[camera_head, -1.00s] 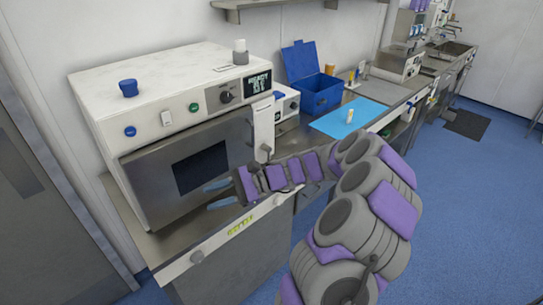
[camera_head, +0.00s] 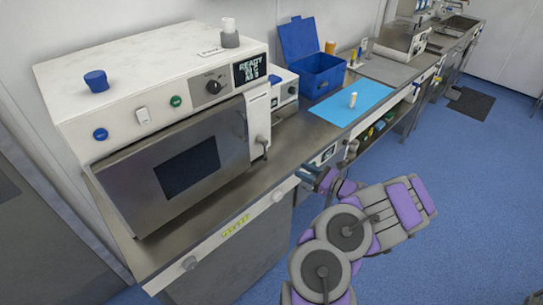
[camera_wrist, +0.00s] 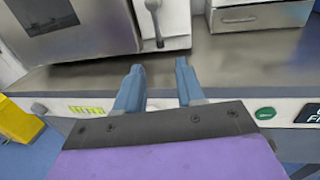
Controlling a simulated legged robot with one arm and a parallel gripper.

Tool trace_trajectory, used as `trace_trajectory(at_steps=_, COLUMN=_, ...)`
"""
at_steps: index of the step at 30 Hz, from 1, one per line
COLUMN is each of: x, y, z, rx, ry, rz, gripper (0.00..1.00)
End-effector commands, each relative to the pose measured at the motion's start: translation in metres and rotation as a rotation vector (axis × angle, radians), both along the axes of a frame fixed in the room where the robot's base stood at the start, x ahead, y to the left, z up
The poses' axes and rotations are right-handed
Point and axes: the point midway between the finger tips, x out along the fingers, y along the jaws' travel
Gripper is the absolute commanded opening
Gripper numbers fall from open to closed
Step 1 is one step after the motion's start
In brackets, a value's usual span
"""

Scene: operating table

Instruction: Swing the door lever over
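The door lever (camera_head: 262,143) is a small grey handle on the white strip at the right side of the machine's door (camera_head: 175,165). It hangs downward. In the wrist view the lever (camera_wrist: 154,22) is at the top, beyond my fingertips. The door looks shut. My gripper (camera_wrist: 160,75) is open and empty, its two blue fingers apart and pointing towards the machine over the bench's front edge. The lever is ahead of the fingers and not touched.
The white machine stands on a steel bench (camera_head: 225,205). A blue box (camera_head: 318,85) with open lid and a blue mat (camera_head: 350,103) with a small bottle (camera_head: 352,99) are to its right. A yellow object (camera_wrist: 18,122) shows at the wrist view's left.

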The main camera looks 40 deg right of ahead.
Motion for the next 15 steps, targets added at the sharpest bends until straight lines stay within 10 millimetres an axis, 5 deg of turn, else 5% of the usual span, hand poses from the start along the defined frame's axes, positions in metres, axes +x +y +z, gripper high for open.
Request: trace_trajectory(at_steps=15, x=0.099, y=0.026, z=-0.004, rx=0.004, ry=0.0, rz=0.006, gripper=0.38)
